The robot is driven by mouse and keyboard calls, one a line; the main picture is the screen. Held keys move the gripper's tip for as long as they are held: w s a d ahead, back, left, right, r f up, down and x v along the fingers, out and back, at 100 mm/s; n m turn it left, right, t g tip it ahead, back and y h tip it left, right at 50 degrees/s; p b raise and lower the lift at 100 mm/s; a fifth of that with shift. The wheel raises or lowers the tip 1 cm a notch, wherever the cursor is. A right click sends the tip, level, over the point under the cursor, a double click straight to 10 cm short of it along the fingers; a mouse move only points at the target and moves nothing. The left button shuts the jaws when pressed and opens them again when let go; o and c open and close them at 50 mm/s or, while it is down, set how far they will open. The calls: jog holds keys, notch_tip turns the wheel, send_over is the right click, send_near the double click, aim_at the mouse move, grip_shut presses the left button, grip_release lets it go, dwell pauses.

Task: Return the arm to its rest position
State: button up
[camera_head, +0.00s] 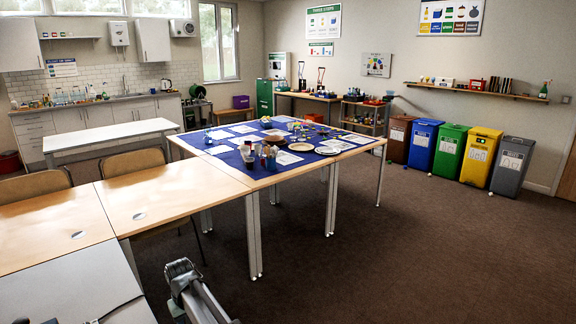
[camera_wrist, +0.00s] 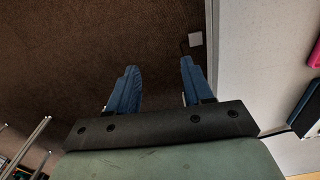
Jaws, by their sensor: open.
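My gripper (camera_wrist: 158,88) shows in the wrist view with its two blue fingers spread apart and nothing between them. Below the fingers the view shows dark brown carpet (camera_wrist: 90,35). In the head view part of my arm is at the bottom edge, left of the middle, over the carpet; the fingers cannot be made out there.
A grey-white surface (camera_wrist: 258,60) runs along the right of the wrist view, close to the right finger. Wooden tables (camera_head: 165,195) stand at the left, and a blue cloth (camera_head: 225,155) with crafts lies beyond. Several bins (camera_head: 451,150) line the right wall.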

jog(key=w+d+f+m, duration=0.1)
jog(key=d+f, duration=0.2)
jog(key=d, duration=0.5)
jog(key=w+d+f+m, duration=0.2)
jog(key=d+f, duration=0.1)
jog(key=d, duration=0.6)
jog(key=s+d+f+m, duration=0.2)
jog(key=s+d+f, duration=0.1)
jog(key=d, duration=0.8)
jog(key=s+d+f+m, duration=0.2)
jog(key=s+d, duration=0.1)
jog(key=d, duration=0.8)
jog(key=s+d+f+m, duration=0.1)
jog(key=s+d+f, duration=0.2)
jog(key=d, duration=0.8)
jog(key=s+f+g, duration=0.3)
jog(key=s+f, duration=0.7)
jog(key=s, duration=0.5)
jog(key=s+f+g, duration=0.3)
jog(key=s+f, duration=0.7)
jog(key=s, duration=0.5)
jog(key=shift+d+f+g, duration=0.2)
jog(key=shift+f+g, duration=0.2)
